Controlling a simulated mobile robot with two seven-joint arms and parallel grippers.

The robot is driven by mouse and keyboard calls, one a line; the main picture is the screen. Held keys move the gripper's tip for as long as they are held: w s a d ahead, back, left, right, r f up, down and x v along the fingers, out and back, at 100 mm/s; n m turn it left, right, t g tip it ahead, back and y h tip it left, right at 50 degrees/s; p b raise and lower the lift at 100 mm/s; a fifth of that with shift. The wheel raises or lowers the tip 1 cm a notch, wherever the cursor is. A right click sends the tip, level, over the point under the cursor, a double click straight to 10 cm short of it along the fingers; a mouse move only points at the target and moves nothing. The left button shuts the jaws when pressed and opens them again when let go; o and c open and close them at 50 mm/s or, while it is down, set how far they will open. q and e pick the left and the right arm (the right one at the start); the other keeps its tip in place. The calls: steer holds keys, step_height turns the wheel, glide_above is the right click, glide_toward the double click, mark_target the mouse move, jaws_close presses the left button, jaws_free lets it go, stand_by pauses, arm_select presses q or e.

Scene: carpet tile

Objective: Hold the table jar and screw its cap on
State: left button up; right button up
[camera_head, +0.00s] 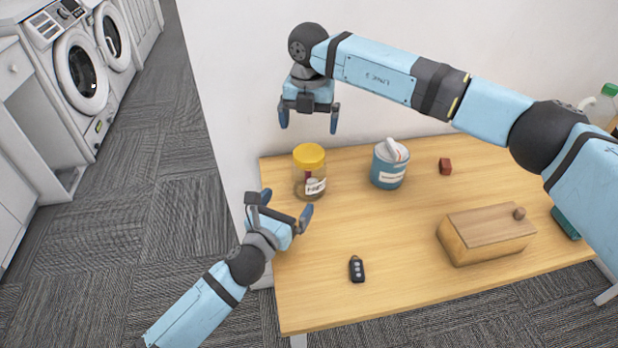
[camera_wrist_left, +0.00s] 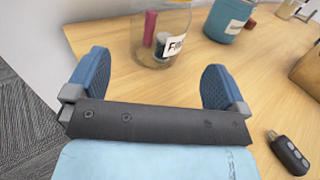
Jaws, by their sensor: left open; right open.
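The clear glass jar (camera_head: 309,188) stands upright near the table's back left, with a white label and a few small items inside. The yellow cap (camera_head: 309,157) sits on top of its mouth; I cannot tell how tightly. The jar's lower part also shows in the left wrist view (camera_wrist_left: 152,48), where the cap is out of frame. My left gripper (camera_head: 286,205) is open and empty, just in front of the jar, with its fingers (camera_wrist_left: 155,85) pointing towards it. My right gripper (camera_head: 309,119) is open and empty, pointing down above the cap, apart from it.
A blue canister (camera_head: 388,174) with a label stands right of the jar. A small red block (camera_head: 445,166) lies farther right. A wooden box (camera_head: 487,236) and a black key fob (camera_head: 357,269) lie towards the front. The wooden table (camera_head: 400,225) is clear in the middle.

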mark_target(301, 183)
arm_select(q)
steer(key=x, duration=0.9)
steer(key=shift+w+d, duration=0.2)
steer(key=shift+w, duration=0.05)
steer(key=c, duration=1.5)
arm_select(e)
steer(key=n, duration=0.3)
steer(key=shift+n, duration=0.4)
steer(key=n, duration=1)
steer(key=shift+n, duration=0.3)
steer(key=n, duration=1.2)
steer(key=shift+n, duration=0.3)
